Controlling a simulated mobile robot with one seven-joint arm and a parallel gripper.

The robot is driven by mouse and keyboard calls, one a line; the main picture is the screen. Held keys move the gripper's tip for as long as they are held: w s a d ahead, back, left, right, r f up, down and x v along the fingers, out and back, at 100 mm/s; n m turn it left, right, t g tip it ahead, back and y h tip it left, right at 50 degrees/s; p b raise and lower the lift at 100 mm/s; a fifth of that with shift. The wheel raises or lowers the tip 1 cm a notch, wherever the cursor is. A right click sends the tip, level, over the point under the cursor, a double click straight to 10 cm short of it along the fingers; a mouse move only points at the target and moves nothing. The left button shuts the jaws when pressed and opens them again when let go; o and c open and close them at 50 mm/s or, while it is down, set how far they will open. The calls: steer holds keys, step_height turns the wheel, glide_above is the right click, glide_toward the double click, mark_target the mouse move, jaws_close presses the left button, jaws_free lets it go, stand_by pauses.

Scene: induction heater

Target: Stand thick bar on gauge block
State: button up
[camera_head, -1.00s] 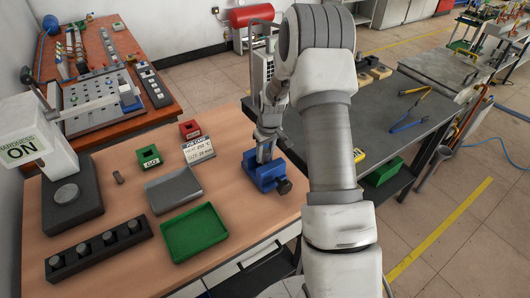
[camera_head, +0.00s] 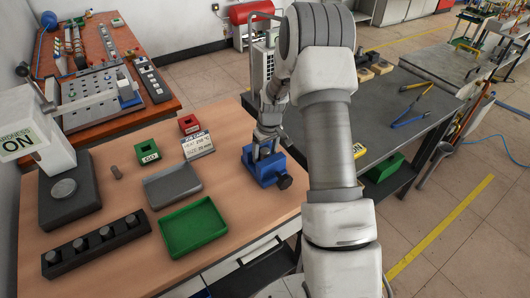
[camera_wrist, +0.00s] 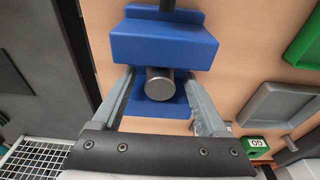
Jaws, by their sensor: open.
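A thick steel bar (camera_wrist: 159,84) shows its round end in the wrist view, at the blue vise (camera_wrist: 165,42). The same vise (camera_head: 268,168) stands at the right side of the wooden table in the head view. My gripper (camera_wrist: 162,78) is open, with one finger on each side of the bar and gaps between. In the head view my gripper (camera_head: 266,135) is over the vise, and the bar is hard to make out. A green block marked GO (camera_head: 147,152) and a red block (camera_head: 189,124) stand at the table's back; I cannot tell which is the gauge block.
A grey tray (camera_head: 172,186) and a green tray (camera_head: 193,229) lie left of the vise. A black rack (camera_head: 98,244) holds several cylinders. A hardness tester (camera_head: 70,197) stands at the left; a small bar (camera_head: 117,173) is beside it.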

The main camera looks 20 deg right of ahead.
step_height(320, 180, up, 17)
steer(key=s, duration=0.2)
steer(key=shift+s+d+b, duration=0.25)
steer(key=shift+s+b, duration=0.05)
steer(key=shift+b, duration=0.1)
steer(key=shift+r, duration=0.1)
